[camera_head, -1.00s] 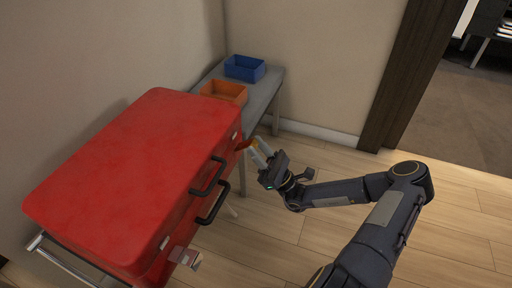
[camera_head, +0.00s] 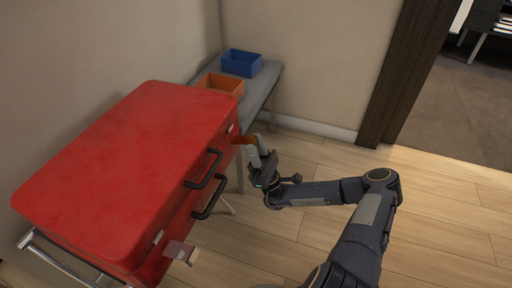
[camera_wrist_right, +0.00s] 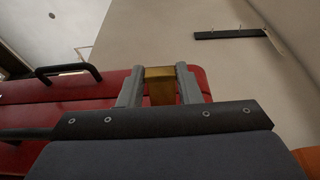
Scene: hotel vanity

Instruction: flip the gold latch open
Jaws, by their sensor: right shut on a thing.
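A red case (camera_head: 120,155) with two black handles lies on a metal stand. The gold latch (camera_head: 243,140) is on its front side near the far end, partly hidden by my gripper in the head view. My right gripper (camera_head: 255,145) is at that end and shut on the gold latch, which shows between its two grey fingers in the right wrist view (camera_wrist_right: 160,86). The latch's hinge is not clear to see. A second flap-like fitting (camera_head: 180,251) sticks out from the case's near end. My left gripper is not in view.
A grey bench (camera_head: 262,85) behind the case holds an orange bin (camera_head: 220,83) and a blue bin (camera_head: 241,63). A black handle (camera_head: 205,168) sticks out left of my right gripper. The wooden floor (camera_head: 300,225) to the right is clear.

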